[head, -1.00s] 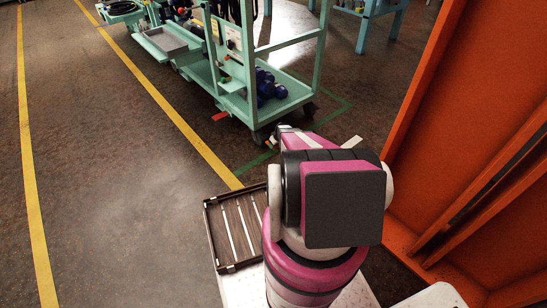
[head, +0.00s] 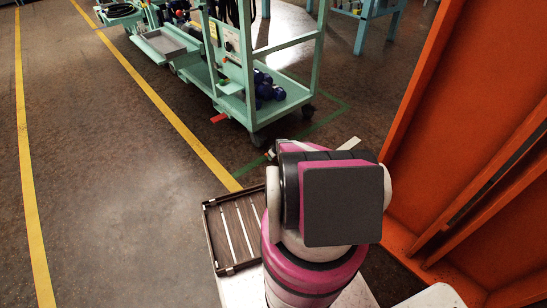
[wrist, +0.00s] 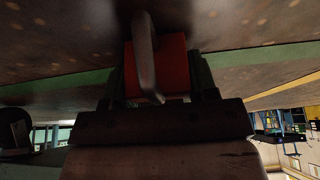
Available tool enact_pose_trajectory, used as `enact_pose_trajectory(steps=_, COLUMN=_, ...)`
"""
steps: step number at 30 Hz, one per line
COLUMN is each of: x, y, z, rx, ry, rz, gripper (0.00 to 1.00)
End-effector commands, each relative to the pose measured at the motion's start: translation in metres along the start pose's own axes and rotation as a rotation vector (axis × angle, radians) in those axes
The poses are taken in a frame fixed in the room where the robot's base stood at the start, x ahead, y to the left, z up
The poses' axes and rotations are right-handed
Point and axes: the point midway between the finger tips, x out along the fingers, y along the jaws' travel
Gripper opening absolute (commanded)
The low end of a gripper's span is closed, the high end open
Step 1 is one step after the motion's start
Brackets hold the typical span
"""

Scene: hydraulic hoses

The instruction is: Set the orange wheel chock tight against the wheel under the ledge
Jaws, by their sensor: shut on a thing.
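The orange wheel chock (wrist: 176,72) shows in the wrist view as a dim red-orange block with a grey bar-like handle (wrist: 145,50) across it. My gripper (wrist: 160,85) is shut on it, one finger at each side, with floor beyond. In the head view my arm hides the chock and most of the gripper. The mint-green cart stands ahead, its lower shelf (head: 286,105) forming a low ledge. A dark wheel (head: 257,139) sits under the shelf's near corner, apart from my arm. Contact between chock and wheel cannot be seen.
An orange metal frame (head: 430,110) rises close on the right. A brown slatted tray (head: 207,238) lies at the left of my arm. A small red piece (head: 219,118) lies beside the cart. Open floor (head: 110,190) extends left, with yellow lines.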

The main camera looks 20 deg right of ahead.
Motion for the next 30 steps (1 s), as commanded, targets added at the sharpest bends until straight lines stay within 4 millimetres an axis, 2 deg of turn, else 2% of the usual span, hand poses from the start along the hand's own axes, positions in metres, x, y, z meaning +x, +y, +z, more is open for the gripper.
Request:
enact_pose_trajectory(steps=5, x=0.003, y=0.000, z=0.001, rx=0.000, ry=0.000, rz=0.000, gripper=0.17)
enact_pose_trajectory(steps=6, x=0.003, y=0.000, z=0.001, rx=0.000, ry=0.000, rz=0.000, gripper=0.63)
enact_pose_trajectory(steps=8, x=0.003, y=0.000, z=0.001, rx=0.000, ry=0.000, rz=0.000, gripper=0.79)
enact_pose_trajectory(steps=20, x=-0.002, y=0.000, z=-0.001, rx=0.000, ry=0.000, rz=0.000, gripper=0.79)
enact_pose_trajectory(steps=26, x=-0.023, y=-0.001, z=0.000, rx=0.001, ry=0.000, rz=0.000, gripper=0.79)
enact_pose_trajectory(steps=30, x=-0.049, y=-0.001, z=0.001, rx=0.001, ry=0.001, rz=0.001, gripper=0.79)
